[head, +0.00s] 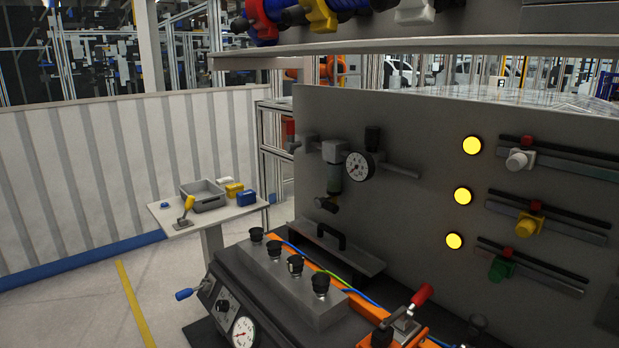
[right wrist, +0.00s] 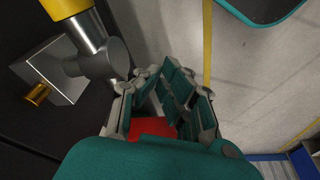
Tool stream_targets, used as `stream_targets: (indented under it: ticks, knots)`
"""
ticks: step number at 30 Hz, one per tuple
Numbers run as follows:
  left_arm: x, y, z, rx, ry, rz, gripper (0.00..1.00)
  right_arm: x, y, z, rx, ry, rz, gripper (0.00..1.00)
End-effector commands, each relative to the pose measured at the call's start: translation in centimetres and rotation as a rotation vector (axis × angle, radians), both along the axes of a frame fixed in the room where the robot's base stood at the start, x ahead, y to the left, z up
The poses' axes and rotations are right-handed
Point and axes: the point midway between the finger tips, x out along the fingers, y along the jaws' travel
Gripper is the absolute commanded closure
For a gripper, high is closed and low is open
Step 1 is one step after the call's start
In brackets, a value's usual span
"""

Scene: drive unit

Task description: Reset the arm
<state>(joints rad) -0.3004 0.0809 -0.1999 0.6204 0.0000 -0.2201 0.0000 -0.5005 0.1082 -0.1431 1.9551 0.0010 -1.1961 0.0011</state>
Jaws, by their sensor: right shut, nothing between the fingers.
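My right gripper (right wrist: 160,90) shows in the right wrist view, with its grey and teal fingers together and nothing held between them. A red patch (right wrist: 155,127) shows low between the finger links; I cannot tell what it belongs to. To the left of the fingers is a metal fitting (right wrist: 100,58) with a yellow part and a brass knob, on a dark panel. A small gap seems to separate the fingers from it. Neither gripper shows in the head view, and my left gripper is in no view.
A grey panel (head: 420,130) with a gauge (head: 361,166), several yellow lamps and coloured slide handles stands at the right. Before it is a dark console (head: 240,290) with black knobs. A side table (head: 176,228) holds a grey bin (head: 203,196). Open floor (head: 75,310) lies at left.

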Motion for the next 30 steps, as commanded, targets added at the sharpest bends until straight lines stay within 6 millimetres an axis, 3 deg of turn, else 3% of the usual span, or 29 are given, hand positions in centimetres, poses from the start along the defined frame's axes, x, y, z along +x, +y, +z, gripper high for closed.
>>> stream_targets:
  ticks: [1,5,9,12,15,18,22,30]
  knots:
    - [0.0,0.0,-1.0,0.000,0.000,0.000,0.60,-0.5,0.0,-3.6,-0.002,0.018,0.002,1.00]
    - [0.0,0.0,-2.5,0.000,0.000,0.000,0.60,-2.5,-0.3,-12.2,-0.006,0.051,0.008,1.00]
    - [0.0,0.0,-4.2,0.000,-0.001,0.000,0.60,-6.3,-0.9,-21.0,-0.011,0.086,0.015,1.00]
    - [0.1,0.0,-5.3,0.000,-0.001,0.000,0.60,-9.9,-1.4,-26.3,-0.014,0.110,0.022,1.00]
    - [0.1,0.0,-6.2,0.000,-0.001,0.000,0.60,-13.5,-2.1,-30.2,-0.017,0.130,0.027,1.00]
    - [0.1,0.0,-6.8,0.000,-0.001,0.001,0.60,-16.6,-2.7,-32.6,-0.020,0.145,0.031,1.00]
    - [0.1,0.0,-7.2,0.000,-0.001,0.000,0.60,-18.9,-3.2,-34.0,-0.022,0.153,0.034,1.00]
    - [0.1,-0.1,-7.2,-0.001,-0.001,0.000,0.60,-19.7,-3.4,-34.3,-0.022,0.155,0.036,1.00]
